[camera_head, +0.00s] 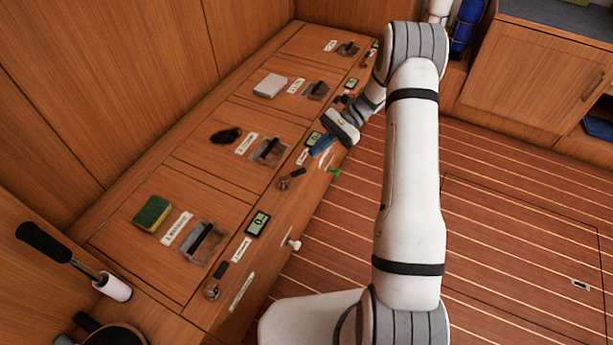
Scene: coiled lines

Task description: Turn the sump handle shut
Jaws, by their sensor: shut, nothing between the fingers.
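A long wooden bench top (221,167) carries several panels, each with a white label and a clear box with a dark bar. Small dark-handled levers sit along its right edge: a near one (216,283), a middle one (291,179), and others farther back partly hidden by my arm. The labels are too small to read surely, so I cannot tell which lever is the sump handle. My gripper (321,147), with bluish fingers, is shut and empty. It appears over the bench's right edge, just beyond the middle lever, near a display. I cannot tell whether it touches anything.
A green-yellow sponge (152,213), a black lump (226,136) and a pale block (270,85) lie on the panels. A green knob (334,171) and a white knob (294,245) stick out of the bench front. A black-handled pump lever (56,248) stands near left. The striped floor (520,220) is clear.

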